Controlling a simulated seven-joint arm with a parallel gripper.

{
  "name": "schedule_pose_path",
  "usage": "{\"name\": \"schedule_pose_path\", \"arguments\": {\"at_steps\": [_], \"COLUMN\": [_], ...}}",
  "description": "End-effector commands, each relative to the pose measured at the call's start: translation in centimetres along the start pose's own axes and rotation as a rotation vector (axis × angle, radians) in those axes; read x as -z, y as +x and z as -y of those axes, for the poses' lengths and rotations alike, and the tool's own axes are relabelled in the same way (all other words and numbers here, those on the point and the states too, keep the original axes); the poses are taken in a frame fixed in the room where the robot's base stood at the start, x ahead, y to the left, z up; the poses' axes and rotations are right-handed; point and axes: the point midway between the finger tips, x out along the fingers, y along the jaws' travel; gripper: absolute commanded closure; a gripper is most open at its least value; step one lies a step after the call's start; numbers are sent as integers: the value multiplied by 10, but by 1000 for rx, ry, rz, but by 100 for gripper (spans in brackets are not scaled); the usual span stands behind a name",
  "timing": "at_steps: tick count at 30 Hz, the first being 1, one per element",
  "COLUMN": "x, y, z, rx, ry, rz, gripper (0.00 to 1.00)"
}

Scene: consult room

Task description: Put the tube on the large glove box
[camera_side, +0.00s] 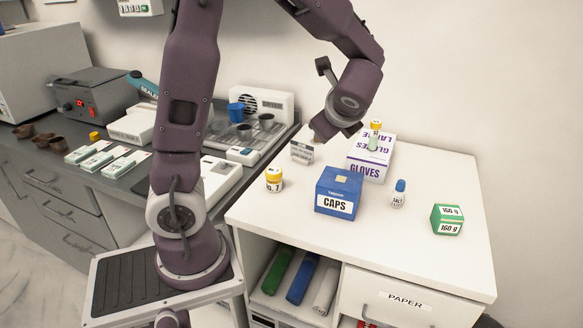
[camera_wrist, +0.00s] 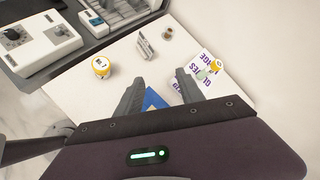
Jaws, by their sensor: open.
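The tube (camera_side: 373,142), pale green and clear with a yellow cap, stands upright on top of the large glove box (camera_side: 368,170), a white box with purple lettering. In the wrist view the tube (camera_wrist: 205,73) is on the box (camera_wrist: 207,83), just right of my right finger. My gripper (camera_side: 342,124) is above the table, left of the tube and apart from it. In the wrist view my gripper (camera_wrist: 159,82) is open, with nothing between its fingers. The wrist view hides part of the box behind the right finger.
A blue CAPS box (camera_side: 338,192), a yellow-capped jar (camera_side: 274,180), a blue-capped salt bottle (camera_side: 398,194) and a green box (camera_side: 447,219) stand on the white table (camera_side: 290,223). A small grey sign (camera_side: 302,151) stands at the back left. The table's front right is clear.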

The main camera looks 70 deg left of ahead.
Motion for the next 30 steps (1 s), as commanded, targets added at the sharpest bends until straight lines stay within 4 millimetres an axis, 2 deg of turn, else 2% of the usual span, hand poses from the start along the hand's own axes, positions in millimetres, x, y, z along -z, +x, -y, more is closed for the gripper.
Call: {"name": "schedule_pose_path", "arguments": {"at_steps": [1, 2, 3, 6, 9, 12, 16, 30], "x": [-13, -15, -16, -6, 8, 18, 22, 21], "y": [-28, -45, -68, -124, -167, -192, -202, -202], "z": [-27, -45, -68, -116, -144, -157, -161, -160], "rx": [-61, -110, -175, -339, -479, -571, -614, -611], "ry": [-208, -341, -514, -902, -1173, -1319, -1375, -1370], "rz": [-71, -119, -187, -362, -511, -604, -641, -641], "gripper": [55, 55, 55, 55, 55, 55, 55, 55]}}
